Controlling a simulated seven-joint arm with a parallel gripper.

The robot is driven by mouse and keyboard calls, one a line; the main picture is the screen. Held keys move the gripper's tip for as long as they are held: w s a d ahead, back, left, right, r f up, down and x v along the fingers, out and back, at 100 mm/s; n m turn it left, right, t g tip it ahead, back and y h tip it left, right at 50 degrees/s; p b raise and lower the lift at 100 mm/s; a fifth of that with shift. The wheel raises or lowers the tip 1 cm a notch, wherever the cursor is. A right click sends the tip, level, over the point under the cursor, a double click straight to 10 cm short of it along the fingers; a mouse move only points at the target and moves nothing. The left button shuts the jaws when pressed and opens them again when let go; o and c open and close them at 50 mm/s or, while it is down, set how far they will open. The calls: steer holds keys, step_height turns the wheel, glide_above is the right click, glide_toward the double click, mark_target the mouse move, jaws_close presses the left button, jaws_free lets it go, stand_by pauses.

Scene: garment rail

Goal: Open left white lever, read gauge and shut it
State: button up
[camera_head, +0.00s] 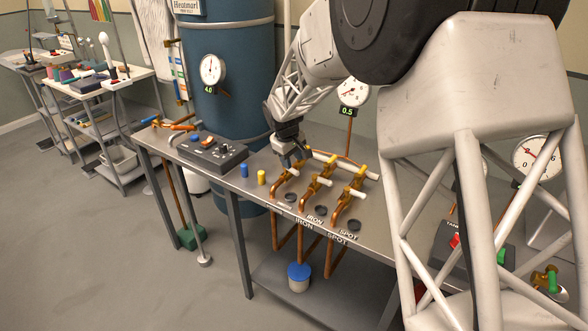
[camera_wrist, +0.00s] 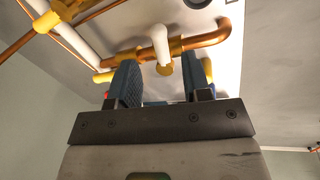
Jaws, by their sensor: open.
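Several copper pipes with yellow fittings and white levers stand on the grey bench in the head view. The left white lever (camera_head: 291,168) is at the nearest left pipe, just under my gripper (camera_head: 290,158). In the wrist view, a white lever (camera_wrist: 160,42) on a yellow fitting (camera_wrist: 164,69) shows between the two blue fingers of my gripper (camera_wrist: 162,82). The fingers are apart and I cannot tell whether either touches it. The gauge (camera_head: 353,92) behind the pipes has a sign reading 0.5. Another gauge (camera_head: 212,70) on the blue tank has a sign reading 4.0.
A grey control box (camera_head: 212,150), a blue cylinder (camera_head: 244,170) and a yellow cylinder (camera_head: 262,177) stand left of the pipes. Dark round discs (camera_head: 321,210) lie before the pipes. My arm covers the right side, where a third gauge (camera_head: 537,158) shows.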

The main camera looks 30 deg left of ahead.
mark_target(294, 170)
steer(key=shift+w+d+f, duration=0.1)
steer(key=shift+w+f, duration=0.15)
steer(key=shift+f, duration=0.9)
steer(key=shift+w+f, duration=0.2)
steer(key=shift+f, duration=0.9)
jaws_close()
